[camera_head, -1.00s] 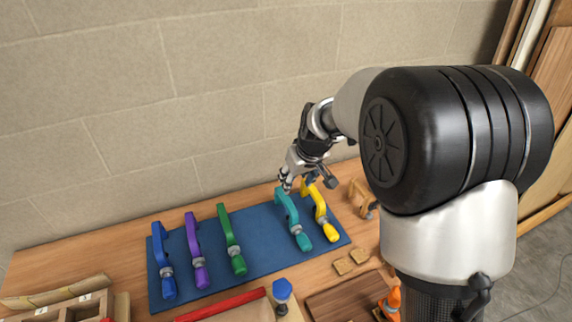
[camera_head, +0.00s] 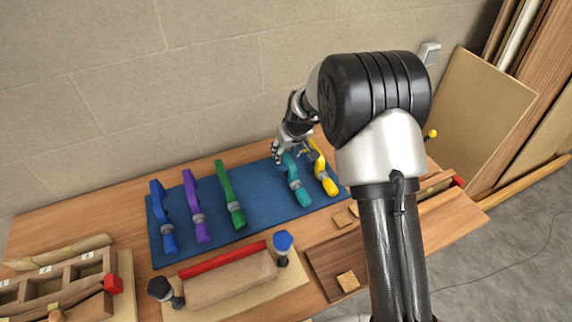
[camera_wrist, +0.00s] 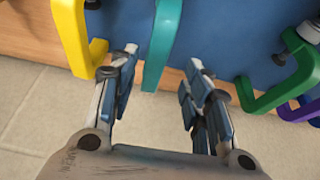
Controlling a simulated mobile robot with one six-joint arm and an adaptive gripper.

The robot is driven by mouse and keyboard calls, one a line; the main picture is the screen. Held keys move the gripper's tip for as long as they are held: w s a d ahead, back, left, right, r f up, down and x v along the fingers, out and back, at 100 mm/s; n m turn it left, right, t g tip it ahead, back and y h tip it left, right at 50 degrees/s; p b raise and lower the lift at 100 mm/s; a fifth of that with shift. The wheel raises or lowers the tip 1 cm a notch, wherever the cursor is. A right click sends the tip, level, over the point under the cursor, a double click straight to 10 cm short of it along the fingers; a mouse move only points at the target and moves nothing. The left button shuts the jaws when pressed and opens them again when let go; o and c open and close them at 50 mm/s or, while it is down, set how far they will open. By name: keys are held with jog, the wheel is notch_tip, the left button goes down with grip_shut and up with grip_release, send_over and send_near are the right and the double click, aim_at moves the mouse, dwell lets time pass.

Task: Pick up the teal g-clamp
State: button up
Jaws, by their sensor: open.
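The teal g-clamp (camera_head: 295,180) lies on the blue mat (camera_head: 262,210), between the green clamp and the yellow clamp. In the wrist view the teal clamp (camera_wrist: 161,45) runs down from the top edge, its end lying between my open fingers. My gripper (camera_wrist: 158,85) is open and empty, with one finger on each side of the clamp's end and no visible contact. In the head view my gripper (camera_head: 277,156) is at the far end of the teal clamp, near the mat's back edge. The height gap cannot be told.
The yellow clamp (camera_head: 322,172) lies close beside the teal one; in the wrist view it (camera_wrist: 72,35) is near my left finger. Green (camera_head: 230,195), purple (camera_head: 195,205) and blue (camera_head: 162,218) clamps lie further left. The wall (camera_head: 120,90) stands close behind.

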aim_at(286, 155)
jog(key=x, duration=0.3)
jog(key=b+x, duration=0.1)
jog(key=shift+w+d+f, duration=0.15)
jog(key=shift+d+f, duration=0.1)
jog(key=shift+f, duration=0.15)
jog(key=shift+r, duration=0.1)
grip_shut()
